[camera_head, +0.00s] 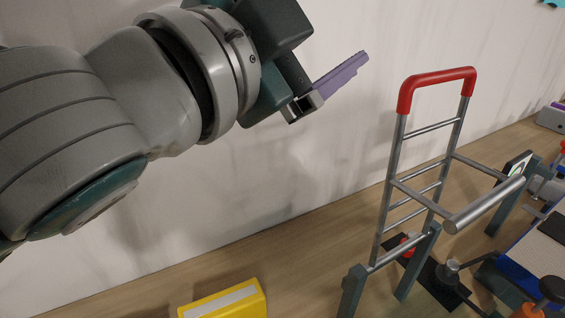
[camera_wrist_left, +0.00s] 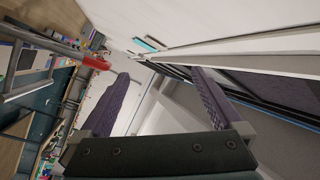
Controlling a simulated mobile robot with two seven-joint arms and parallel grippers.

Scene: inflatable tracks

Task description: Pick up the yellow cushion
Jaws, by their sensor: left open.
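A yellow block-like thing with a pale grey stripe, which looks like the yellow cushion (camera_head: 228,290), lies on the wooden floor at the bottom edge of the head view, partly cut off. My left gripper (camera_head: 341,78) is high above and to the right of it in the head view, with a purple finger pointing up and right, away from it. In the left wrist view the two purple fingers of this gripper (camera_wrist_left: 161,76) stand wide apart with nothing between them. The yellow cushion does not show in the left wrist view. My right gripper is in neither view.
A metal ladder-like frame with a red top (camera_head: 437,78) stands to the right; its red part (camera_wrist_left: 95,62) also shows in the left wrist view. Black and orange equipment (camera_head: 530,305) crowds the lower right. A pale wall (camera_head: 250,180) runs behind. Floor between cushion and frame looks clear.

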